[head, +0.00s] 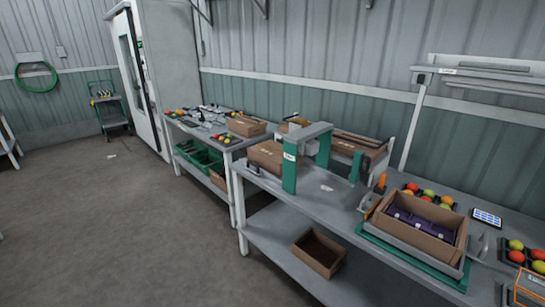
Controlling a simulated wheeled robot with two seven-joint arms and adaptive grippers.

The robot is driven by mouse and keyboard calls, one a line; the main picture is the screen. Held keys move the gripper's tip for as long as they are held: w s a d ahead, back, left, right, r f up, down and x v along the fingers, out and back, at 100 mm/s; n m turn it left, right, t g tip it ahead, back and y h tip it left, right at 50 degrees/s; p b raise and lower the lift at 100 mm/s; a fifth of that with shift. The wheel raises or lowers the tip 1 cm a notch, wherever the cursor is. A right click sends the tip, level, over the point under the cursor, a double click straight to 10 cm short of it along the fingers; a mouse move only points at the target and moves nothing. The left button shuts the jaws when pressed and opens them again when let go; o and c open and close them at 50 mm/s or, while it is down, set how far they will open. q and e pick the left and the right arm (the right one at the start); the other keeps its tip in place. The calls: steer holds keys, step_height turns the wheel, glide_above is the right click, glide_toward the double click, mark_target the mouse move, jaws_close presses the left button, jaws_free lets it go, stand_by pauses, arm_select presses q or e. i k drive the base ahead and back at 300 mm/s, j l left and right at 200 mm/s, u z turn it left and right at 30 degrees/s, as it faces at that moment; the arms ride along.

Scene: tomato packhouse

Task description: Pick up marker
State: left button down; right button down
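I cannot make out a marker for certain in the head view. A small upright orange item (381,182) stands on the near bench by the open cardboard box; it is too small to tell what it is. Small dark items also lie at the bench's left end, too small to name. Neither of my grippers shows in the head view.
The near bench (335,205) carries a green-and-grey arch machine (290,172), an open cardboard box (455,252) with purple contents and trays of tomatoes. An empty box (318,252) sits on its lower shelf. A second bench (190,130) stands behind.

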mark_target(383, 179)
steer(key=i+z, duration=0.15)
steer(key=z, duration=0.2)
steer(key=i+z, duration=0.15)
steer(key=z, duration=0.15)
steer(key=i+z, duration=0.15)
steer(key=z, duration=0.2)
